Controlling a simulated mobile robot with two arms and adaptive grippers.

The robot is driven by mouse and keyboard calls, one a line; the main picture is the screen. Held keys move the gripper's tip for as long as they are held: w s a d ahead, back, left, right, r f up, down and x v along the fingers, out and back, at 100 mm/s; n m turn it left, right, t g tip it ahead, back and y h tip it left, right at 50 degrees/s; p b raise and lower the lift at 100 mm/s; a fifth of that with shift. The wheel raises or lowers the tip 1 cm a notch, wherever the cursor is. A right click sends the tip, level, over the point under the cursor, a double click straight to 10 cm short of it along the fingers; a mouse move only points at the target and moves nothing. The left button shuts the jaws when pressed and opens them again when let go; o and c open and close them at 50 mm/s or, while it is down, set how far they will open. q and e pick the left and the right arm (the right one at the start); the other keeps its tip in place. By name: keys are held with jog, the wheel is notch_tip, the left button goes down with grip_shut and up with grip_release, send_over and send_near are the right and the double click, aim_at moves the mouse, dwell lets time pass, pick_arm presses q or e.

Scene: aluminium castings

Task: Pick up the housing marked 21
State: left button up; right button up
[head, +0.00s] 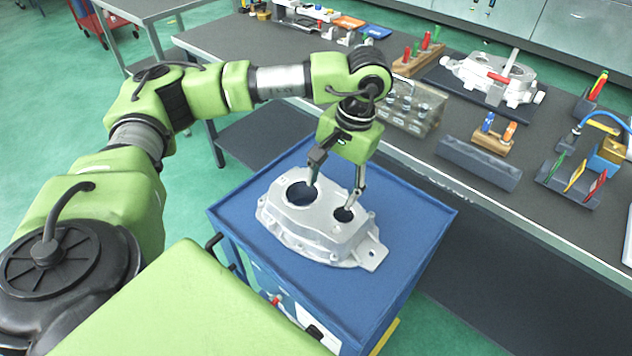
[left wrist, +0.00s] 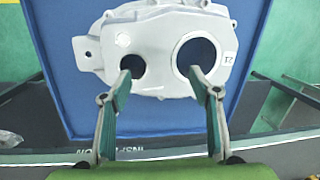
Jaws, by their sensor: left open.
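A silver-grey cast housing (head: 318,222) with one large and one small round bore lies on the blue top of a cart (head: 425,212). My left gripper (head: 335,190) is open above the housing, fingers pointing down. In the left wrist view its fingertips (left wrist: 160,80) overlap the near edges of the two bores, one at each. I cannot tell whether the tips reach inside or touch the metal. My right gripper is not in view.
A dark workbench (head: 450,150) runs behind the cart. On it stand another casting (head: 492,75), a clear box of parts (head: 412,108), a wooden tool block (head: 418,62), a dark tray (head: 478,163) and tool holders (head: 568,183). The cart top around the housing is clear.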

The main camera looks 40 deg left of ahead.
aim_at(325, 205)
pick_arm(q)
jog(key=f, duration=0.1)
jog(key=f+p, duration=0.1)
jog(key=f, duration=0.1)
jog(key=s+f, duration=0.1)
jog(key=shift+a+f+p, duration=0.3)
jog(key=shift+a+f, duration=0.05)
jog(key=shift+a, duration=0.05)
jog(key=shift+f, duration=0.4)
jog(key=shift+c, duration=0.3)
grip_shut()
jog(key=shift+w+r, duration=0.1)
